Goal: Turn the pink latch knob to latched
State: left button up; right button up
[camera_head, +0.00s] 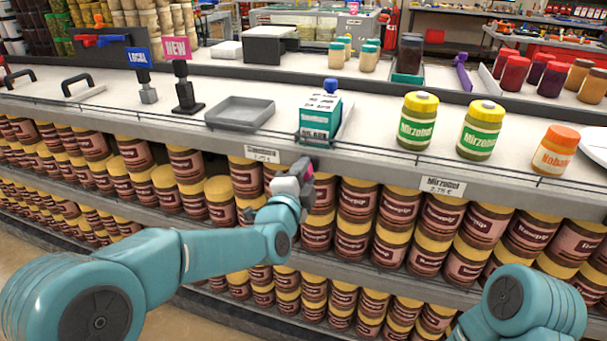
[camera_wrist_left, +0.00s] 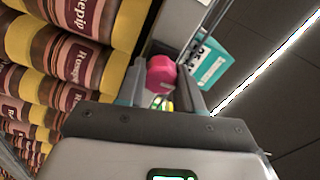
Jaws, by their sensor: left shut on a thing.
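The pink latch knob (camera_wrist_left: 161,74) sits between the two fingers of my left gripper (camera_wrist_left: 163,88) in the left wrist view. The gripper is shut on it. In the head view my left gripper (camera_head: 308,167) is at the shelf's front edge, just below the teal box with a blue cap. A bit of pink shows at its fingers there, but the knob is mostly hidden. I cannot tell the knob's turn angle. My right gripper is not in view; only part of my right arm shows at the lower right.
The teal box (camera_head: 320,115) stands on the white shelf top above the gripper. A grey tray (camera_head: 240,112) lies to its left, and yellow-lidded jars (camera_head: 417,121) stand to its right. Rows of brown jars (camera_head: 354,229) fill the shelf below, close around my left gripper. A price tag (camera_head: 262,153) hangs nearby.

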pick_arm(q)
jog(key=shift+m, duration=0.5)
jog(key=o, duration=1)
jog(key=shift+o, duration=0.2)
jog(key=shift+s, duration=0.1)
jog(key=v, duration=1.6)
jog(key=shift+b, duration=0.45)
